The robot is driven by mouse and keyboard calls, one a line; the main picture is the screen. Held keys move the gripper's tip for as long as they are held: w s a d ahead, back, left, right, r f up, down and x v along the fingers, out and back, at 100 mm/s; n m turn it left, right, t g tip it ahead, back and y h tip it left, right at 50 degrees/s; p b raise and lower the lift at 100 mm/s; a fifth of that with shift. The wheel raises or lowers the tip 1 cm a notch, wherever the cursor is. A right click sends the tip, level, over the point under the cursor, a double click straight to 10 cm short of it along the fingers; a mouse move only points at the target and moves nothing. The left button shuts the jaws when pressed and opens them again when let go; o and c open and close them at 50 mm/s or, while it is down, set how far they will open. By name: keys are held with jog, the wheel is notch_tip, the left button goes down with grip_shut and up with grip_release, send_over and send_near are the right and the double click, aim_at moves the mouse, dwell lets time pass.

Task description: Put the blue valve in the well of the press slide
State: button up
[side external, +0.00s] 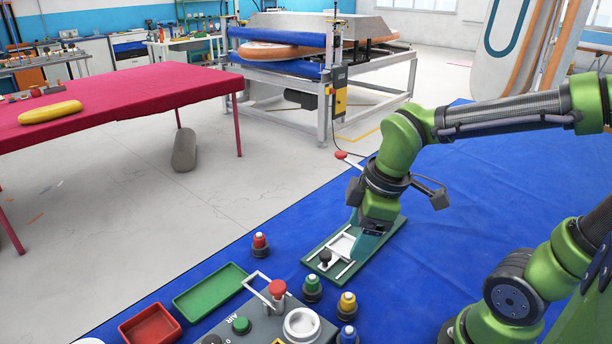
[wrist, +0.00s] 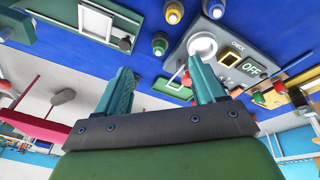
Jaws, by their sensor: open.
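The blue valve (side external: 348,335) stands on the blue mat at the bottom of the side view, right of the control box. It also shows at the top of the wrist view (wrist: 215,8). The press slide (side external: 319,259) is a green board with white rails and a black knob. Its white-framed part (side external: 342,244) is partly covered by my gripper; in the wrist view the slide (wrist: 70,12) is at upper left. My gripper (side external: 362,254) is low over the slide, apart from the blue valve. Its teal fingers (wrist: 163,82) are spread with nothing between them.
Yellow (side external: 347,303), green (side external: 312,288) and red (side external: 260,245) valves stand nearby. The grey control box (side external: 262,325) has a white ring, buttons and a handle. Green (side external: 210,290) and red (side external: 150,328) trays lie left. The mat behind the slide is clear.

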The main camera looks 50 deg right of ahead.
jog(key=r+m+t, duration=0.1)
jog(key=m, duration=0.2)
jog(key=r+m+t+y, duration=0.1)
jog(key=r+m, duration=0.1)
jog(key=m, duration=0.1)
jog(key=s+d+r+m+t, duration=0.1)
jog(key=m, duration=0.1)
jog(key=shift+d+r+m, duration=0.1)
jog(key=shift+r+m, duration=0.1)
jog(key=shift+m, duration=0.2)
jog(key=shift+o, duration=0.5)
jog(key=m, duration=0.1)
jog(key=r+m+t, duration=0.1)
jog(key=shift+s+d+m+y, duration=0.2)
jog(key=shift+m+y, duration=0.1)
jog(key=shift+y, duration=0.1)
jog(key=n+g+h, duration=0.1)
jog(key=n+g, duration=0.1)
jog(key=g, duration=1)
send_near(347, 327)
jog(key=shift+t, duration=0.3)
jog(key=x, duration=1.1)
jog(key=shift+s+f, duration=0.2)
jog(key=shift+s, duration=0.1)
jog(key=shift+r, duration=0.1)
jog(key=c, duration=1.3)
